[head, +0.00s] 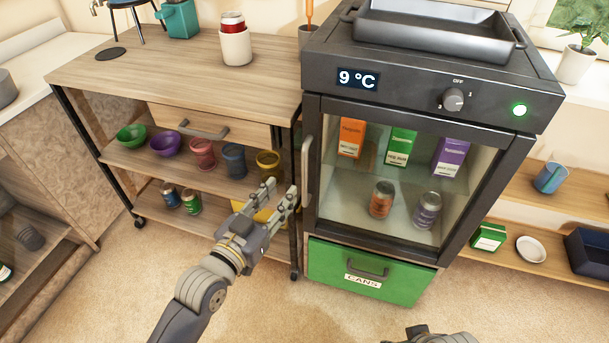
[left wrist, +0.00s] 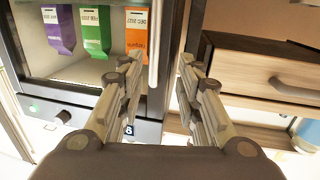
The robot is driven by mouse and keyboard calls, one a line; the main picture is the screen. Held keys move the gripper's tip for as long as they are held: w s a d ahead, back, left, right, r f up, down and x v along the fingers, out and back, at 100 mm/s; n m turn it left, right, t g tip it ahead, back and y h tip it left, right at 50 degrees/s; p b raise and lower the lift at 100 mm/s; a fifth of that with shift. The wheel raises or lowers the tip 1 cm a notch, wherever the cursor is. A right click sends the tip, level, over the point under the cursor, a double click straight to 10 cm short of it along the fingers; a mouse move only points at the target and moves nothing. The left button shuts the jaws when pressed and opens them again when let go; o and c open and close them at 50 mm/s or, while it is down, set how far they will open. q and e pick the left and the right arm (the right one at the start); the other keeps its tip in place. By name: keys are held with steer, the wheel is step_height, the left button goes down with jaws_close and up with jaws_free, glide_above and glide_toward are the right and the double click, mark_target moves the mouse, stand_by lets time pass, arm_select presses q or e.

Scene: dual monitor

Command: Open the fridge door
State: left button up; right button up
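The fridge (head: 480,170) is a dark cabinet with a glass-fronted door that looks shut. Its pale vertical handle (head: 307,172) is on the door's left side. My left gripper (head: 281,187) is open and empty, just left of the handle in the head view, fingers pointing towards the fridge. In the left wrist view, which looks upside down, the handle (left wrist: 154,45) shows between the two spread fingertips (left wrist: 160,62). I see no contact with it. Of my right arm only a dark part shows at the head view's bottom edge; its fingers are not visible.
A wooden cart (head: 170,75) with a drawer, bowls and cups stands left of the fridge, close to my left gripper. A green cans drawer (head: 325,270) sits below the door. A metal tray (head: 440,25) lies on top. Cartons and cans stand inside.

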mark_target(303, 164)
arm_select(q)
steer(key=shift+h, duration=0.3)
steer(key=x, duration=0.3)
steer(key=r+b+x, duration=0.1)
steer(key=x, duration=0.3)
steer(key=b+x, duration=0.1)
steer(key=x, duration=0.2)
steer(key=shift+w+d+r, duration=0.15)
steer(key=shift+d+r, duration=0.2)
steer(key=shift+d, duration=0.1)
arm_select(e)
steer(key=shift+s+d+r, duration=0.1)
steer(key=shift+s+r, duration=0.3)
steer(key=shift+r, duration=0.1)
arm_select(q)
jaws_close()
